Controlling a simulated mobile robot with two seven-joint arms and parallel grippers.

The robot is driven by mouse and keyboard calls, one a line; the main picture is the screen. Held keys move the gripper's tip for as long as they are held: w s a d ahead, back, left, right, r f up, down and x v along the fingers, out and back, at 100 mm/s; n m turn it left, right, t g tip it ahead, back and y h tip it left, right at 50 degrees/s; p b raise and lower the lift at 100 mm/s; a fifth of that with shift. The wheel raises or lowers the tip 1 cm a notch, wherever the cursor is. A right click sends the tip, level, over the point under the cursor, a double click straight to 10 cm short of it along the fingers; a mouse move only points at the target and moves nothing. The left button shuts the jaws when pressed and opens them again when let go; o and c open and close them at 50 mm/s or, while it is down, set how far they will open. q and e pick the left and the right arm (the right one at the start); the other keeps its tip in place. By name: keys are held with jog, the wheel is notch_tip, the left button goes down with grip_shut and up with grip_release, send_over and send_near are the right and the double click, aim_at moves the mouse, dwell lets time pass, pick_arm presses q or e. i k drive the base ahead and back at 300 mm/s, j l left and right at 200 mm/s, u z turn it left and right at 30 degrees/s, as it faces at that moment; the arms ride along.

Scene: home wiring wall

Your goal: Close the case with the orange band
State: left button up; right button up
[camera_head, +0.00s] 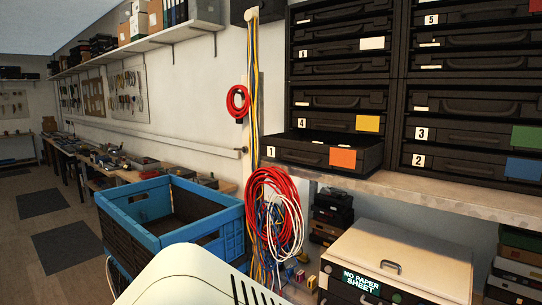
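The case with the orange band (310,153) is black, carries a label that reads 1, and sits at the bottom left of the rack of black cases. It sticks out of the rack towards me, beyond the front of the cases above it. Its dark top side shows from above. The orange band (343,158) is on the right part of its front. Neither of my grippers is in view.
A yellow-banded case (338,122) sits above it; green-banded (475,135) and blue-banded (470,162) cases sit to the right. A shelf edge (440,197) runs below. Coiled red cable (268,185) hangs just left. A blue crate (170,215) and a beige machine (400,255) stand lower.

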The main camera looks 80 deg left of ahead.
aim_at(365, 154)
jog(key=i+u, duration=0.1)
jog(key=u, duration=1.4)
jog(key=i+u, duration=0.15)
jog(key=u, duration=0.25)
jog(key=i+l+u, duration=0.1)
jog(key=u, duration=0.35)
jog(key=i+l+u, duration=0.1)
jog(key=l+u, duration=0.15)
jog(key=u, duration=0.15)
jog(key=i+l+u, duration=0.25)
jog(key=l, duration=0.15)
jog(key=l+u, duration=0.2)
jog(key=l, duration=0.25)
jog(key=i+l, duration=0.1)
jog(key=l, duration=0.35)
